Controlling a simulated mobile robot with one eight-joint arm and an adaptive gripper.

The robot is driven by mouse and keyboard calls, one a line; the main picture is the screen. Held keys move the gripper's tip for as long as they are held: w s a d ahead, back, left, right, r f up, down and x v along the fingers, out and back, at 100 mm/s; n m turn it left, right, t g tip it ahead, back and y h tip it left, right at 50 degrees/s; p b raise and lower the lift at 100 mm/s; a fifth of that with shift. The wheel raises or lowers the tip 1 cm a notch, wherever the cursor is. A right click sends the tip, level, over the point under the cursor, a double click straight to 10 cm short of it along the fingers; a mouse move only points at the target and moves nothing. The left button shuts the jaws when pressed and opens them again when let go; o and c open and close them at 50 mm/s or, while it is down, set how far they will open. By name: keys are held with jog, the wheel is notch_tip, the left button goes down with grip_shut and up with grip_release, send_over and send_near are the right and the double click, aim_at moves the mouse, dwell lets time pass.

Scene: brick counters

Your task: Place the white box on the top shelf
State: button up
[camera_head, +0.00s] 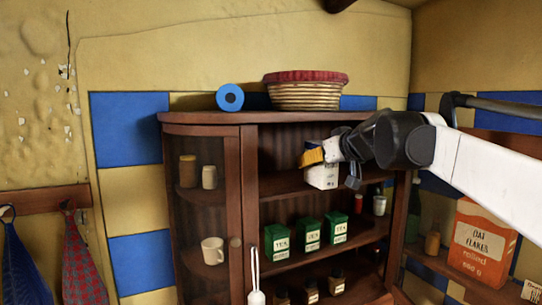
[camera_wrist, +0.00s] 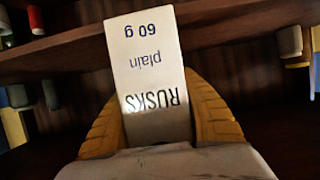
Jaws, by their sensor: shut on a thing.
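The white box (camera_head: 322,176) is in my gripper (camera_head: 314,157) at the upper shelf (camera_head: 281,186) inside the brown cabinet. In the wrist view the white box (camera_wrist: 146,62), labelled "RUSKS plain 60 g", appears upside down between the two yellow fingers of my gripper (camera_wrist: 160,112). The fingers are shut on its sides. In the head view the box overlaps the front edge of the upper shelf; I cannot tell whether it touches the board. My gripper and arm hide part of the shelf's right side.
A basket (camera_head: 306,91) and a blue roll (camera_head: 230,97) sit on the cabinet's top. The upper shelf's left part looks clear. An oat flakes box (camera_head: 481,243) stands right.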

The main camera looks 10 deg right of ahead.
jog(key=shift+w+a, duration=0.2)
jog(key=shift+w, duration=0.35)
jog(key=shift+w+a, duration=0.15)
jog(key=shift+w, duration=0.4)
jog(key=p+x, duration=0.1)
jog(key=x, duration=0.1)
jog(key=r+p+x, duration=0.1)
jog(key=x, duration=0.1)
jog(key=shift+w, duration=0.2)
jog(key=shift+s, duration=0.5)
jog(key=shift+f, duration=0.2)
jog(key=o, duration=1.1)
jog(key=shift+w+f, duration=0.1)
jog(key=shift+w, duration=0.2)
jog(key=shift+o, duration=0.2)
jog(key=shift+s, duration=0.1)
jog(key=shift+s, duration=0.1)
